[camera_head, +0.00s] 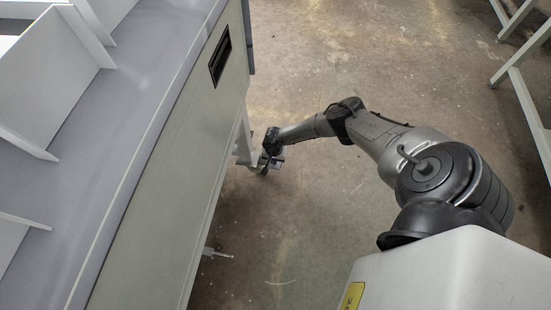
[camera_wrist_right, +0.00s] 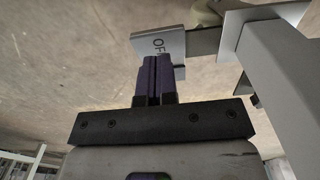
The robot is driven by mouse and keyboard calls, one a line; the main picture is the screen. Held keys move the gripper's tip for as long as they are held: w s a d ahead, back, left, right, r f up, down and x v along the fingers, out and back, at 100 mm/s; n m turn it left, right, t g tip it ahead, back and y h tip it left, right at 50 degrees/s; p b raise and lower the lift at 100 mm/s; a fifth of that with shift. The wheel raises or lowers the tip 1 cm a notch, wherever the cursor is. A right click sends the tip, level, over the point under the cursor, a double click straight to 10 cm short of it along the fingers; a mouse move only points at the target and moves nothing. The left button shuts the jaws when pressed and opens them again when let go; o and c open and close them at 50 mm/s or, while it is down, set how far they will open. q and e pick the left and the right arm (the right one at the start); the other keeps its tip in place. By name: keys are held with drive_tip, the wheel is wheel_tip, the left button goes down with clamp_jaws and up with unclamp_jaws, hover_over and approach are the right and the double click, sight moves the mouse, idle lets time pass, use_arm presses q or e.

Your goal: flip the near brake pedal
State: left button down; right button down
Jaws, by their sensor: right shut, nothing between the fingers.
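In the head view my right gripper (camera_head: 266,166) is low beside the machine's leg (camera_head: 243,142), and the pedal is too small to make out. My left gripper is out of view.
The large grey machine (camera_head: 165,200) fills the left of the head view. A small light bar (camera_head: 217,253) juts from under its side nearer to me. A light metal frame (camera_head: 528,100) stands at the far right. The concrete floor (camera_head: 310,220) between is clear.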

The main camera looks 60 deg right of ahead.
drive_tip(key=shift+f, duration=0.35)
drive_tip(key=shift+f, duration=0.55)
idle(0.3)
drive_tip(key=shift+f, duration=0.65)
drive_tip(key=shift+r, duration=0.15)
wheel_tip(320, 180, up, 3)
drive_tip(key=p, duration=0.3)
drive_tip(key=shift+r+p, duration=1.65)
drive_tip(key=shift+r, duration=0.25)
drive_tip(key=shift+f, duration=0.1)
